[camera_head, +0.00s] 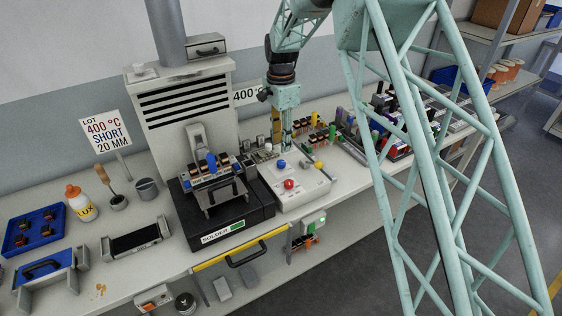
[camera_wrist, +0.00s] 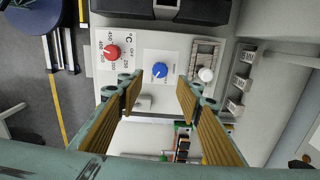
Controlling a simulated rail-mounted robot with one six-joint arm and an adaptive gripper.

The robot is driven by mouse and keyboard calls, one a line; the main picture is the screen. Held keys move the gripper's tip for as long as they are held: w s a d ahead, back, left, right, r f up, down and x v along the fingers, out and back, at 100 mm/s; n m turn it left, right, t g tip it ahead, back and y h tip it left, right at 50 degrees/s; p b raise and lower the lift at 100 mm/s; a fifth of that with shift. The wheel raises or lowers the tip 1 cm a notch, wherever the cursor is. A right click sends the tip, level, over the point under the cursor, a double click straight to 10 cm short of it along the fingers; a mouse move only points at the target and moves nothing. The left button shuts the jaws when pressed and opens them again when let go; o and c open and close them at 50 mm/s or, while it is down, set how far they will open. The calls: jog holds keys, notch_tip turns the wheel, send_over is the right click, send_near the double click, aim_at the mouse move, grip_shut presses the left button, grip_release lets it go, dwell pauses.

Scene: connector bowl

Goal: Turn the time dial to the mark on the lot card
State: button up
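The lot card (camera_head: 105,132) stands at the back left in the head view and reads 400 °C, SHORT, 20 MM. The white control box (camera_head: 312,192) carries a red dial (camera_head: 289,184) and a blue dial (camera_head: 281,164). In the wrist view the red dial (camera_wrist: 112,52) has a °C scale around it. The blue dial (camera_wrist: 160,70), apparently the time dial, has marks too small to read, and its pointing direction is unclear. My gripper (camera_wrist: 159,83) is open, its fingertips to either side of the blue dial's place in the picture, with nothing between them.
A white knob (camera_wrist: 206,75) sits in a slotted panel beside the blue dial. The black solder unit (camera_head: 225,215) stands left of the control box. Several connectors and coloured parts crowd the bench at right. A flux bottle (camera_head: 79,202) and blue tray (camera_head: 35,230) are far left.

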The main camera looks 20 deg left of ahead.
aim_at(281, 162)
notch_tip(281, 162, down, 10)
jog(key=shift+r+b, duration=0.15)
jog(key=shift+b, duration=0.15)
dwell(0.3)
jog(key=shift+c, duration=0.3)
jog(key=c, duration=0.8)
